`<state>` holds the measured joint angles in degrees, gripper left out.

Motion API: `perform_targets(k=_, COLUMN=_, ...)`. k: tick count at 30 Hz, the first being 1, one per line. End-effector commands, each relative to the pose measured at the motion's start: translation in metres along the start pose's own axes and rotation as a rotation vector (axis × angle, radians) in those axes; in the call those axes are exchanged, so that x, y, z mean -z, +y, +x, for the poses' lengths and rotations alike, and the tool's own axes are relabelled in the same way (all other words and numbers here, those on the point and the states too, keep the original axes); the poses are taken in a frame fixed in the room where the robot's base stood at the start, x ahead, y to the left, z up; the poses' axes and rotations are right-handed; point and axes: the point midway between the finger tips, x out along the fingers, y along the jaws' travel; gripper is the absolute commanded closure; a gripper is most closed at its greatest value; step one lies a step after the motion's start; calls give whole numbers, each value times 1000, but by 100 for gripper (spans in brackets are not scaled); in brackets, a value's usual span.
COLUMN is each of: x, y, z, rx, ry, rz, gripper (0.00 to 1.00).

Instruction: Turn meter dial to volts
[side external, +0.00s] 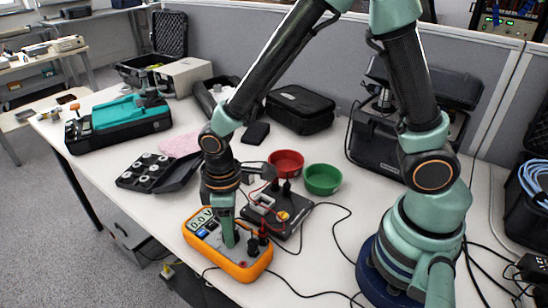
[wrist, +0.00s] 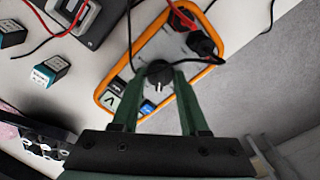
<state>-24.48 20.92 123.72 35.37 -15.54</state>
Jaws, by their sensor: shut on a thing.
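The orange multimeter (side external: 256,271) lies face up near the front edge of the table. In the wrist view, the two green fingers of my gripper (wrist: 158,76) are shut on the black dial (wrist: 159,70), one on each side. A small pale mark on the dial faces the display end. Red and black plugs (side external: 263,236) sit in the meter's far end.
A dark device with leads (side external: 290,222) stands just behind the meter. Red (side external: 286,163) and green (side external: 323,179) bowls stand farther back. An open black case (side external: 160,172) lies to the left. Loose cables cross the table at right. Small teal-and-white blocks (wrist: 50,71) show in the wrist view.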

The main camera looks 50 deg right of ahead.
Motion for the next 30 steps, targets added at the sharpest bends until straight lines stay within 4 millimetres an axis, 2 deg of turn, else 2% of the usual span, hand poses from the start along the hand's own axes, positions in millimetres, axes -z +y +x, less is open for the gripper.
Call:
perform_targets(k=10, x=1, y=0, z=-1, rx=-1, ry=2, rz=1, gripper=100)
perform_targets(k=11, x=1, y=0, z=-1, rx=-1, ry=2, rz=1, gripper=45)
perform_targets(k=12, x=1, y=0, z=-1, rx=-1, ry=2, rz=1, gripper=30)
perform_targets(k=13, x=1, y=0, z=0, rx=-1, ry=2, rz=1, gripper=26)
perform_targets(k=23, x=1, y=0, z=-2, rx=-1, ry=2, rz=1, gripper=26)
perform_targets(k=26, x=1, y=0, z=-8, rx=-1, ry=3, rz=1, gripper=26)
perform_targets(k=30, x=1, y=0, z=-28, rx=-2, ry=7, rz=1, gripper=26)
